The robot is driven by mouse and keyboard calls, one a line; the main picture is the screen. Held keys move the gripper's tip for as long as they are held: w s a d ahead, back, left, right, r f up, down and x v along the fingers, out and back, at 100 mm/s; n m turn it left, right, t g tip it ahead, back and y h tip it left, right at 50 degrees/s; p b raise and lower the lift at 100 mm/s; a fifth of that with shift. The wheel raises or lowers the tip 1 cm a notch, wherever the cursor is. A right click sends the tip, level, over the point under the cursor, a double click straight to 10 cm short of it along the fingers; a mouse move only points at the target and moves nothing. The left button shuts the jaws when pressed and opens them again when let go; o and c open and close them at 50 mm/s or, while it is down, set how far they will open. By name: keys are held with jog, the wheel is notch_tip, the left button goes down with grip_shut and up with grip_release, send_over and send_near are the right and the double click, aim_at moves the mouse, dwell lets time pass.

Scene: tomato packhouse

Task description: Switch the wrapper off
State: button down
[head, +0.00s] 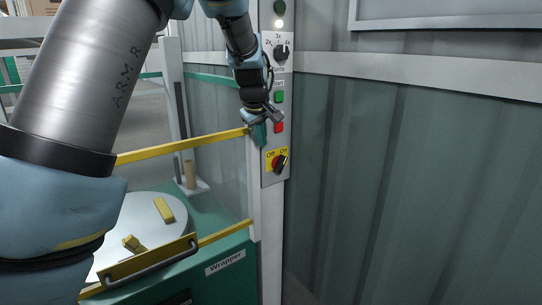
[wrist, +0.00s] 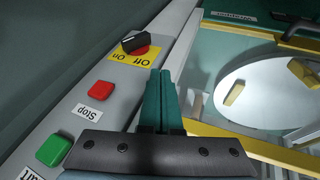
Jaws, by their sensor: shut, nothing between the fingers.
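The wrapper's rotary switch (head: 280,164) has a black handle on a red base, on a yellow plate marked Off at left and On at right. In the head view its handle slants up to the right, toward the On side. The switch also shows upside down in the wrist view (wrist: 136,43). My gripper (head: 259,133) is shut and empty, in front of the control post and above and left of the switch. In the wrist view its teal fingertips (wrist: 160,75) are together, apart from the switch.
Above the switch are a red Stop button (head: 279,127), a green Start button (head: 279,97), a selector knob (head: 281,52) and a pale lamp (head: 279,23). A yellow-railed clear guard (head: 190,145) stands left of the post, before the wrapper's round turntable (head: 140,215). A ribbed wall (head: 410,180) is at right.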

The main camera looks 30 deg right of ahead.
jog(key=p, duration=0.2)
send_near(274, 170)
jog(key=a+f, duration=0.1)
jog(key=w+a+f, duration=0.1)
jog(key=shift+w+f, duration=0.25)
jog(key=shift+w, duration=0.05)
jog(key=shift+w+d+f+p, duration=0.2)
jog(key=shift+d+f+p, duration=0.1)
jog(key=shift+d+f, duration=0.45)
jog(key=shift+w+d+f+p, duration=0.25)
jog(key=shift+d+f, duration=0.15)
jog(key=shift+d, duration=0.6)
jog(key=shift+s+f+b, duration=0.1)
jog(key=shift+f+b, duration=0.15)
jog(key=shift+b, duration=0.65)
jog(key=shift+h+b, duration=0.4)
